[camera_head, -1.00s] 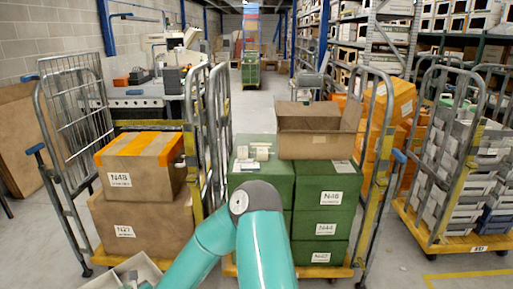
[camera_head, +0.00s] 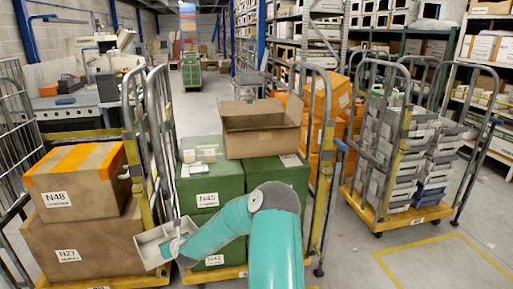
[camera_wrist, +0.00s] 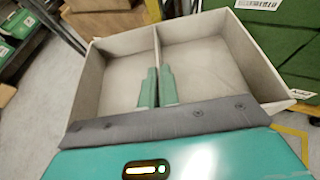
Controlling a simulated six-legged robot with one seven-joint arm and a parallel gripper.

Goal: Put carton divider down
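The carton divider is a shallow, pale grey open tray with one wall across its middle. It shows in the head view (camera_head: 150,250) low at left centre, in front of the carts, and fills much of the wrist view (camera_wrist: 202,57). My gripper (camera_wrist: 157,84) reaches into it with its two green fingers on either side of the middle wall, shut on that wall. In the head view my gripper (camera_head: 176,244) is at the tray's right side. The tray appears held off the floor, tilted in the picture. Its underside is hidden.
A cart of green crates (camera_head: 205,185) with an open cardboard box (camera_head: 262,140) on top stands ahead. Brown cartons (camera_head: 82,180) stand on a left cart. A cart of grey trays (camera_head: 400,150) is at right. Floor at lower right (camera_head: 400,250) is clear, with yellow lines.

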